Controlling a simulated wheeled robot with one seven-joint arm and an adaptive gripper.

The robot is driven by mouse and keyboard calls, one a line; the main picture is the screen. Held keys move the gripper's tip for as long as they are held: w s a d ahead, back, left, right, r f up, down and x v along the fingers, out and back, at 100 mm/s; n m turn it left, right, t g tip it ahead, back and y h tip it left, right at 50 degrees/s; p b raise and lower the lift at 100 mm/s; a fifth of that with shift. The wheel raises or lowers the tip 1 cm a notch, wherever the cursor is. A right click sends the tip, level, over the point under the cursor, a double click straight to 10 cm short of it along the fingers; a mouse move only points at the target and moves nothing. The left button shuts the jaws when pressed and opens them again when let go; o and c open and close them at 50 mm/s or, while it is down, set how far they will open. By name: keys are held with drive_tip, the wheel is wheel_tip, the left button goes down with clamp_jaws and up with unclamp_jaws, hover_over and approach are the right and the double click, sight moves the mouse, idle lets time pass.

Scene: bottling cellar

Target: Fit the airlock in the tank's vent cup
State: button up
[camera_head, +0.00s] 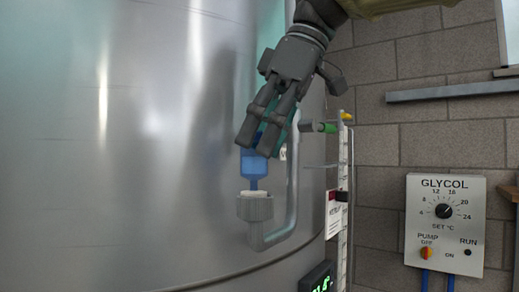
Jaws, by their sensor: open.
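The airlock (255,167) is blue and stands upright, its narrow stem running down to a pale stopper-like piece (254,194) at the mouth of the vent cup. The grey ribbed vent cup (255,209) sits on a bent pipe beside the tank (130,150). The pale piece shows at the cup's rim; how deep it sits cannot be told. My gripper (258,143) is open, pointing down, with its fingers at the airlock's upper part. The fingers hide the airlock's top, and whether they touch it cannot be told.
The pipe (290,200) rises just right of the airlock. A vertical gauge strip (343,200) and a green-tipped fitting (327,128) stand farther right. A dark box with a green display (318,280) is below. A glycol control panel (445,224) hangs on the block wall.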

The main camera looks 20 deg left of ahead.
drive_tip(key=b+v, duration=0.2)
drive_tip(key=v, duration=0.8)
drive_tip(key=shift+d+r, duration=0.1)
idle(0.9)
